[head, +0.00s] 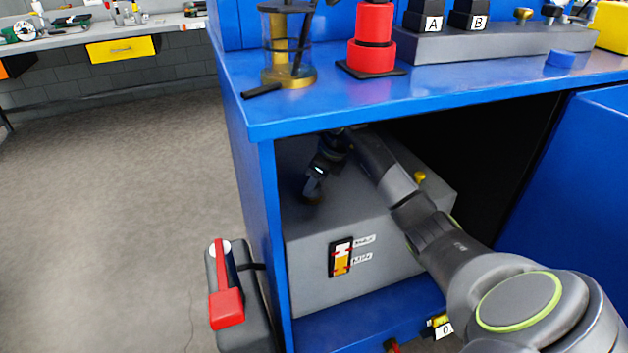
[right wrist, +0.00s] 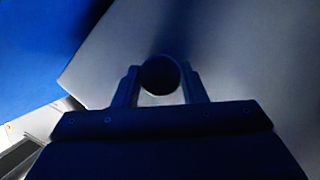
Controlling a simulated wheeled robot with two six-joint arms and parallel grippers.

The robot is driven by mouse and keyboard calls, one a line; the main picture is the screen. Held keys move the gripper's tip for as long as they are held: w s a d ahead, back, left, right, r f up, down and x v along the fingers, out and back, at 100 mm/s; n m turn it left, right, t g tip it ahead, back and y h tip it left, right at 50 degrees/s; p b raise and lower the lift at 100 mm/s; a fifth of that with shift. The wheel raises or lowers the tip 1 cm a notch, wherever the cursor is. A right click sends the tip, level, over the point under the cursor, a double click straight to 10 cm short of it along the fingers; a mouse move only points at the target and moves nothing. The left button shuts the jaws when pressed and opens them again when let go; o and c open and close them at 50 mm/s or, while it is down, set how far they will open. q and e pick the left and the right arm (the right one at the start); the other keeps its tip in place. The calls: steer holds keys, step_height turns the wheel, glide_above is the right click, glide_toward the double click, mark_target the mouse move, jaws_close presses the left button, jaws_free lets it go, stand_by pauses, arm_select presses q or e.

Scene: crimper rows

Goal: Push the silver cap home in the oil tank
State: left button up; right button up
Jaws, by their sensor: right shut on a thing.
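The oil tank (head: 370,255) is a grey box inside the blue cabinet, with a sight gauge (head: 341,257) on its front showing yellow oil. My right arm reaches in over the tank, and my right gripper (head: 313,190) points down at the left part of its top. In the right wrist view my right gripper (right wrist: 160,88) is shut on a round piece, which I take to be the silver cap (right wrist: 160,74); it looks dark in shadow. I cannot tell whether the cap touches the tank or how deep it sits. My left gripper is out of view.
The blue bench top (head: 400,92) overhangs the tank, and the cabinet's left wall (head: 263,200) stands close to the gripper. A small yellow knob (head: 419,177) rises from the tank top at right. A red-handled lever (head: 226,300) stands outside at left.

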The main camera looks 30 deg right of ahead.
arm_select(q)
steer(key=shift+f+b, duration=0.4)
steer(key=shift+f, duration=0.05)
arm_select(e)
steer(key=shift+f, duration=0.6)
steer(key=o, duration=1)
steer(key=shift+r, duration=0.1)
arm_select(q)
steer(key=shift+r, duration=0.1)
arm_select(e)
steer(key=shift+r, duration=0.15)
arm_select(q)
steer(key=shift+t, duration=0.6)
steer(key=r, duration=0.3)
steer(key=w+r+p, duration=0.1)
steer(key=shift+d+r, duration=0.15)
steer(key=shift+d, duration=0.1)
arm_select(e)
steer(key=v, duration=0.7)
steer(key=shift+r, duration=0.1)
